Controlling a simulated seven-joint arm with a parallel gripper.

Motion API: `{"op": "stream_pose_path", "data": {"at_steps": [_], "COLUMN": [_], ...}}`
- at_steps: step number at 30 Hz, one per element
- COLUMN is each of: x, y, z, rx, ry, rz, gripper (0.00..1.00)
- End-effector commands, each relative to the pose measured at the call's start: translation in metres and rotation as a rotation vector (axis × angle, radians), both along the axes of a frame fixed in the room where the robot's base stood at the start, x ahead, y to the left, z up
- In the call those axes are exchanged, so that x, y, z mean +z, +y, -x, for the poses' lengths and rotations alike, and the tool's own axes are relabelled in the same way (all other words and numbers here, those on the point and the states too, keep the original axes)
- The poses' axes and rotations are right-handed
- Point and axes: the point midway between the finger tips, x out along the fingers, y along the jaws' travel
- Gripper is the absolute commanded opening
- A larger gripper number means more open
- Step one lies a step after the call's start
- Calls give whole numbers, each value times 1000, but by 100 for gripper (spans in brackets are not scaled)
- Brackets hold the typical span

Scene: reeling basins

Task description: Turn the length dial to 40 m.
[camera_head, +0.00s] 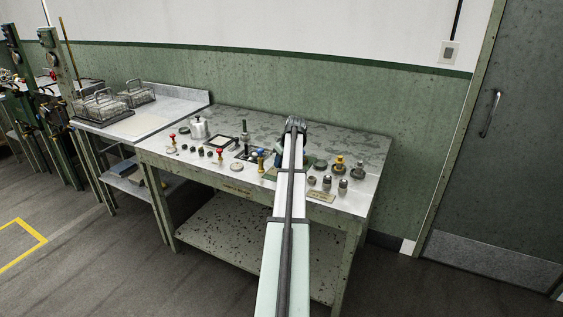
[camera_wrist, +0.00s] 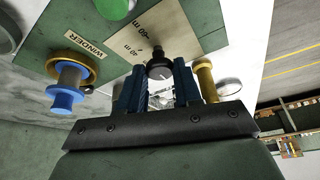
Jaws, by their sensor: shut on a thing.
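The length dial (camera_wrist: 159,69) is a dark round knob with a small pale mark, seen between my fingertips in the wrist view. It sits by a cream scale plate (camera_wrist: 150,27) with markings including 40 m and, less clearly, 60 m. I cannot tell which marking the dial points to. My gripper (camera_wrist: 158,78) has its blue fingers shut on the dial, one on each side. In the head view my gripper (camera_head: 295,126) is over the right half of the bench, and my arm hides the dial there.
A blue and yellow knob (camera_wrist: 68,88) stands by the WINDER label (camera_wrist: 83,43). A yellow cylinder (camera_wrist: 206,79) is close beside my right finger. The bench (camera_head: 345,145) carries several knobs, including red ones at left and a brass one (camera_head: 339,164) at right.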

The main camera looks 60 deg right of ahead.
Motion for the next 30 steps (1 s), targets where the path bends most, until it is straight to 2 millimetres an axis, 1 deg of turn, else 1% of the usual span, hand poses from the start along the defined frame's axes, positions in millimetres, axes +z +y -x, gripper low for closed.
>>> {"op": "stream_pose_path", "data": {"at_steps": [5, 11, 17, 30], "x": [0, 0, 0, 0], "y": [1, 2, 4, 6], "z": [0, 0, -1, -5], "rx": [-22, -110, -269, -686], "ry": [-1, 0, 0, 0], "rz": [-1, 0, 0, 0], "gripper": [3, 3, 3, 3]}}
